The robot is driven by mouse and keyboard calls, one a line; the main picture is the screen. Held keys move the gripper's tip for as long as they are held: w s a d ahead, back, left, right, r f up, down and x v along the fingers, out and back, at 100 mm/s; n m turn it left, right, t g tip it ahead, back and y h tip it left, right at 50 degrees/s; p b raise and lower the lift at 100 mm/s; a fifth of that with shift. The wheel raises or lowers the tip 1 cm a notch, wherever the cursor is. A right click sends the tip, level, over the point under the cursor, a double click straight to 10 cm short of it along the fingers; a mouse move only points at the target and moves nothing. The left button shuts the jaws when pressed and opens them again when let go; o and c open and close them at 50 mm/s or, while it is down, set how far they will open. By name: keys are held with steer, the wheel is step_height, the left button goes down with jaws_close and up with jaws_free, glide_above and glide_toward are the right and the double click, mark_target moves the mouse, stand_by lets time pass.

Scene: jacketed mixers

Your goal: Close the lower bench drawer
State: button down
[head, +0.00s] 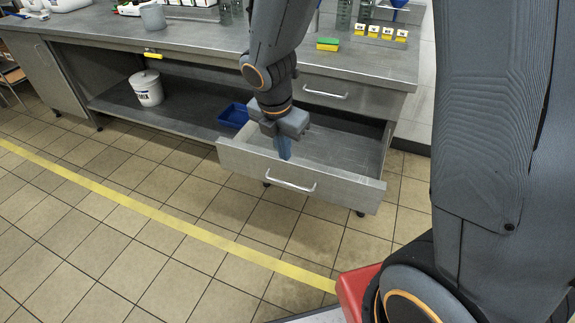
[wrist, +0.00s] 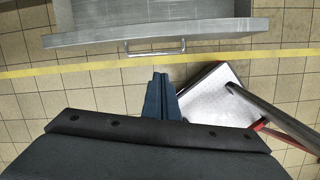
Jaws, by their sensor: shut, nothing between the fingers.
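The lower bench drawer (head: 240,158) is pulled out from the right part of the bench, and its grey tray looks empty. Its front panel carries a bar handle (head: 290,186). In the wrist view the drawer front (wrist: 215,48) lies across the top, with the handle (wrist: 155,54) on its near side. My gripper (head: 284,150) points down, with its blue fingers together and nothing between them. In the head view the fingertips overlap the panel's top edge. In the wrist view my gripper (wrist: 160,76) appears on the near side of the handle, apart from it.
The upper drawer (head: 325,90) is shut. A blue bin (head: 233,115) and a white bucket (head: 147,88) stand on the low shelf to the left. A sponge (head: 328,44) and several labelled items are on the worktop. The tiled floor before the drawer is clear, crossed by a yellow line (head: 165,218).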

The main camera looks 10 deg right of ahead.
mark_target(289, 161)
steer(key=w+f+n+b, duration=0.1)
steer(key=f, duration=0.2)
steer(key=w+d+f+b, duration=0.1)
steer(key=w+f, duration=0.1)
steer(key=f, duration=0.2)
steer(key=w+d+f+n+b, duration=0.1)
steer(key=w+f, duration=0.1)
steer(key=f, duration=0.1)
steer(key=shift+w+f+n, duration=0.2)
steer(key=shift+f+n, duration=0.1)
steer(key=shift+f, duration=0.05)
steer(key=shift+w+d, duration=0.3)
steer(key=shift+w, duration=0.2)
steer(key=shift+d, duration=0.1)
